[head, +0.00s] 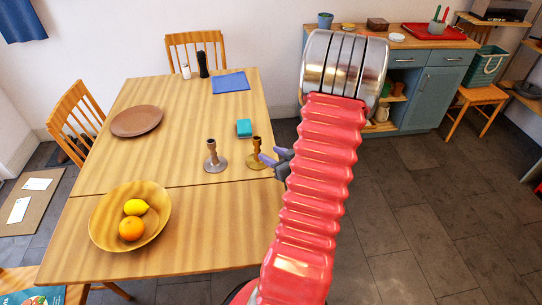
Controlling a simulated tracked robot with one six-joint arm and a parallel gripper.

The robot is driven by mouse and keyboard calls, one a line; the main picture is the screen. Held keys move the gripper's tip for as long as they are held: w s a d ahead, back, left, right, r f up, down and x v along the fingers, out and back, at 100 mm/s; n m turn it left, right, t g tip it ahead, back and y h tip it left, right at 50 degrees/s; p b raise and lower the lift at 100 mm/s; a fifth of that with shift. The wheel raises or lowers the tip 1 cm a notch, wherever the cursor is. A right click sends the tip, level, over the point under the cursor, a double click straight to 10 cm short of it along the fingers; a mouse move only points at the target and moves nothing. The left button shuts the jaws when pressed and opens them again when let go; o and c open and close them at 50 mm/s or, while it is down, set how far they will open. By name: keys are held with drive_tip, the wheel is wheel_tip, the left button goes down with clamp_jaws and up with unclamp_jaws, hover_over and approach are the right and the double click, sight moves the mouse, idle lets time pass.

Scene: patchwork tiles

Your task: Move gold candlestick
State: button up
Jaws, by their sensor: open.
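The gold candlestick (256,156) stands upright near the right edge of the wooden table (165,178). A second, duller grey-brown candlestick (213,158) stands upright just to its left. My gripper (268,155) is at the table's right edge, open, with its fingers pointing left at the gold candlestick. One finger overlaps the candlestick's right side in the picture; I cannot tell whether they touch. My red arm hides part of the gripper.
A wooden bowl (103,232) with a lemon and an orange is at the front left. A brown plate (136,121), blue cloth (231,82) and two shakers are farther back. Table space left of the candlesticks is clear.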

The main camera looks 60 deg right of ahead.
drive_tip(key=shift+w, duration=0.1)
hover_over(253, 155)
wheel_tip(253, 155, down, 5)
drive_tip(key=shift+f, duration=0.15)
idle(0.5)
clamp_jaws()
idle(0.5)
unclamp_jaws()
idle(0.3)
